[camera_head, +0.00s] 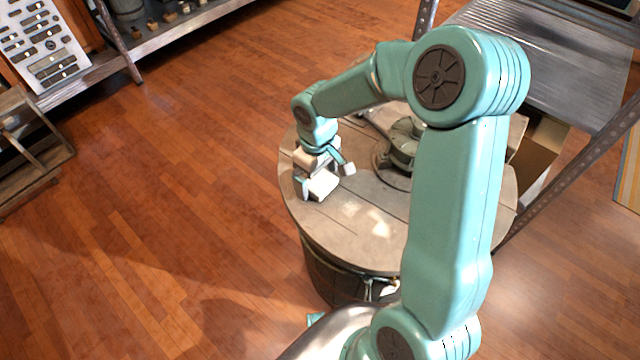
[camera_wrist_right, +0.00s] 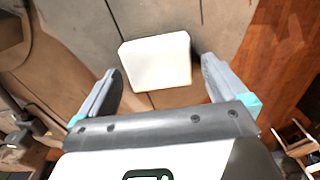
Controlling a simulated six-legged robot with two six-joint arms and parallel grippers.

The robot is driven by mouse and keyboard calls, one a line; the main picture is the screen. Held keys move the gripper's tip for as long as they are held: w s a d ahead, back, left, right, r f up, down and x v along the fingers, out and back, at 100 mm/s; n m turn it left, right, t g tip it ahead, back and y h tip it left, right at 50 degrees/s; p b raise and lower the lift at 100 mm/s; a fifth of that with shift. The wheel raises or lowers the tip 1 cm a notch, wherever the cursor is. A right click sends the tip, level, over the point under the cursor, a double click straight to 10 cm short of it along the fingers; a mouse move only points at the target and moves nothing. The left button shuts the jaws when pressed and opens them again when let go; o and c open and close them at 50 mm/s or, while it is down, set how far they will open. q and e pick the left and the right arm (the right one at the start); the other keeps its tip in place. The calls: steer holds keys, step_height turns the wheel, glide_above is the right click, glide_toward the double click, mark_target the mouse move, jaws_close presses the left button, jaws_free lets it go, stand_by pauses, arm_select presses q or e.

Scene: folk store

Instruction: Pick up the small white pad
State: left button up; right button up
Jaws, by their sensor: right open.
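The small white pad (camera_wrist_right: 157,62) lies on the round wooden table top, between and slightly beyond my right gripper's fingertips in the wrist view. It also shows in the head view (camera_head: 323,186), partly covered by the gripper. My right gripper (camera_head: 327,180) is open above the table's left part, pointing down, with one finger on each side of the pad. I see a gap between the pad and each finger in the wrist view. My left gripper is not in view.
The round table (camera_head: 365,235) stands on a barrel-like base. A dark green object (camera_head: 402,145) stands on it, right of the gripper. A metal shelf (camera_head: 545,60) is at the back right. Wooden floor (camera_head: 170,190) is clear to the left.

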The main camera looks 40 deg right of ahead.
mark_target(317, 179)
steer(key=shift+f, duration=0.25)
steer(key=c, duration=1.1)
steer(key=shift+r, duration=0.15)
step_height(317, 179, up, 20)
steer(key=p, duration=0.4)
